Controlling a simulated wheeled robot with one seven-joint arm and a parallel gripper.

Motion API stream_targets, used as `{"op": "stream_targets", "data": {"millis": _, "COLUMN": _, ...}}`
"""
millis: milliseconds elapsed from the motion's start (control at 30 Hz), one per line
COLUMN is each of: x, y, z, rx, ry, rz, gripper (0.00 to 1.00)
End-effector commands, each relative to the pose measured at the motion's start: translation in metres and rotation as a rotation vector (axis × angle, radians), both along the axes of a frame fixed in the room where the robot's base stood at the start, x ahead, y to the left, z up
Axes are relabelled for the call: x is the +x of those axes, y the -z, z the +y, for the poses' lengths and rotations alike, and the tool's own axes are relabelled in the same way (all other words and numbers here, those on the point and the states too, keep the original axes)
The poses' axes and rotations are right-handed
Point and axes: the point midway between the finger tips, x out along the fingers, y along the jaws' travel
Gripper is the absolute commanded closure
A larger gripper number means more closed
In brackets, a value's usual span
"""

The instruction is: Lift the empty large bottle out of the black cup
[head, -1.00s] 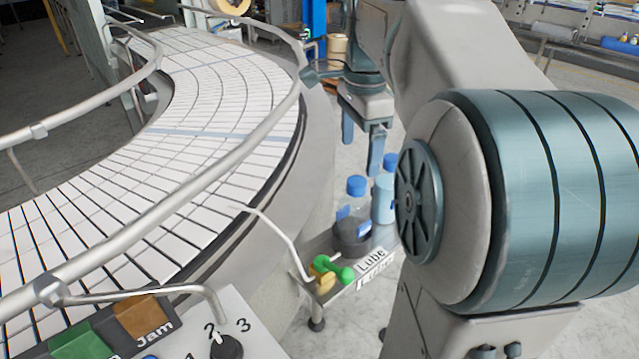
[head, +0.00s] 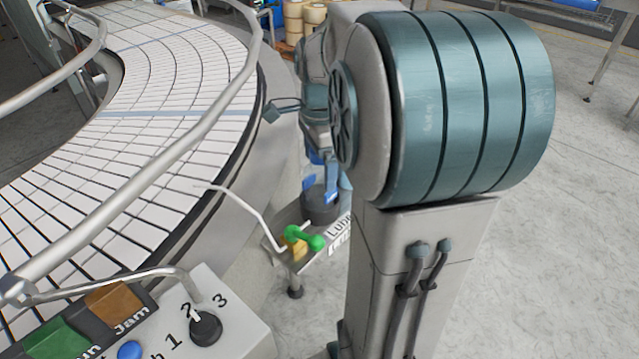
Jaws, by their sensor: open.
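The black cup (head: 320,208) stands on the small shelf labelled "Lube" beside the conveyor. The large bottle stands in it, mostly hidden behind my gripper and arm; its blue cap (head: 315,157) shows just below my wrist. My gripper (head: 321,186) points down at the bottle, with its fingers low, close above the black cup. It is open. I cannot tell whether the fingers touch the bottle.
A green and yellow item (head: 302,240) sits at the near end of the shelf (head: 312,262). A control panel (head: 225,335) is in front.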

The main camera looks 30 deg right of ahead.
Motion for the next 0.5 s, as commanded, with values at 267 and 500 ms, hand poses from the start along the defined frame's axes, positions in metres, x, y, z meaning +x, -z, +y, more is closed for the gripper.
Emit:
{"op": "stream_targets", "data": {"millis": 267, "x": 0.0000, "y": 0.0149, "z": 0.0000, "rx": 0.000, "ry": 0.000, "rz": -0.002, "gripper": 0.14}}
{"op": "stream_targets", "data": {"millis": 500, "x": 0.0000, "y": 0.0146, "z": -0.0001, "rx": 0.000, "ry": 0.000, "rz": -0.001, "gripper": 0.50}}
